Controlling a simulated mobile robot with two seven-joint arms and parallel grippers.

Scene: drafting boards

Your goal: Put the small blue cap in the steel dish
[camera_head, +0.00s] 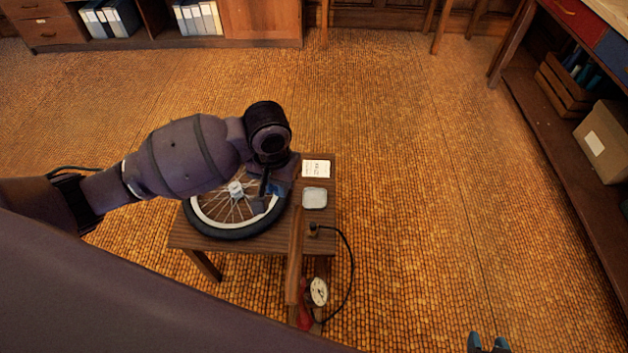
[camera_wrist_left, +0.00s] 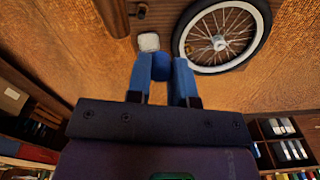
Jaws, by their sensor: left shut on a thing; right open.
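The steel dish (camera_head: 314,198) is a small pale square dish on the wooden bench, to the right of the wheel. It also shows in the left wrist view (camera_wrist_left: 148,42), just beyond my fingertips. My left gripper (camera_head: 267,190) is over the wheel's right part, left of the dish. In the left wrist view my left gripper (camera_wrist_left: 161,72) is shut on a small blue thing (camera_wrist_left: 160,66), apparently the blue cap, between its blue fingers. The cap is not clear in the head view. My right gripper (camera_head: 487,343) is open at the bottom edge, away from the bench.
A spoked wheel (camera_head: 225,231) with a black tyre lies on the bench (camera_head: 190,236). A printed card (camera_head: 317,168) lies behind the dish. A pump with a gauge (camera_head: 318,291) and black hose stands at the bench's front right. The floor to the right is clear.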

